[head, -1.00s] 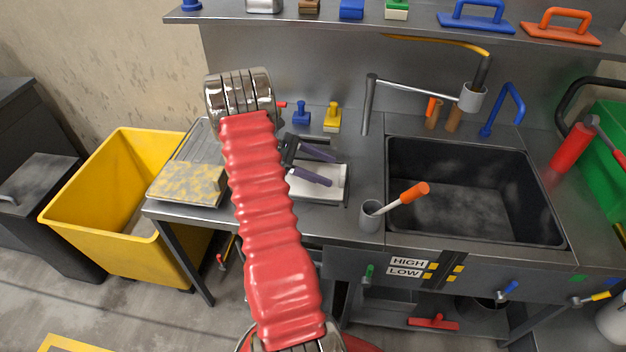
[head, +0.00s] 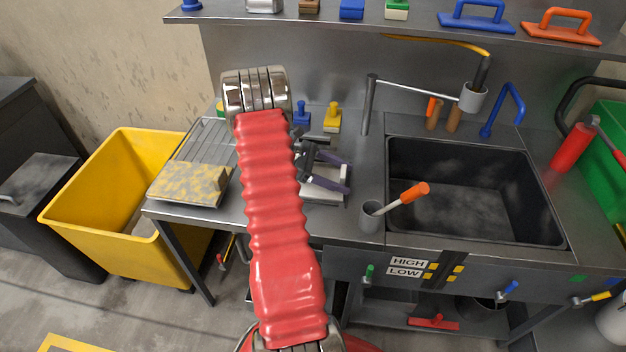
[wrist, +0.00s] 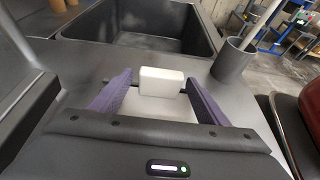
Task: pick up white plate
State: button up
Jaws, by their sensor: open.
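The white plate (head: 322,198) lies on the metal counter left of the sink, partly hidden by my arm and gripper in the head view. In the wrist view its flat pale surface (wrist: 160,109) shows between the fingers, with a white block-like handle (wrist: 161,82) standing up on it. My gripper (head: 341,173) is open above the plate. Its two purple fingers stand on either side of the handle in the wrist view, with gaps visible. Contact with the plate cannot be told.
A grey cup (head: 370,218) with an orange-handled tool stands right of the white plate. Blue (head: 301,114) and yellow (head: 332,118) stamps stand behind. The sink (head: 470,200) is at right.

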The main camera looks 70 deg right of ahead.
jog(key=shift+c, duration=0.4)
jog(key=c, duration=1.4)
jog(key=shift+r, duration=0.15)
notch_tip(320, 180, up, 10)
jog(key=shift+f, duration=0.1)
dwell(0.4)
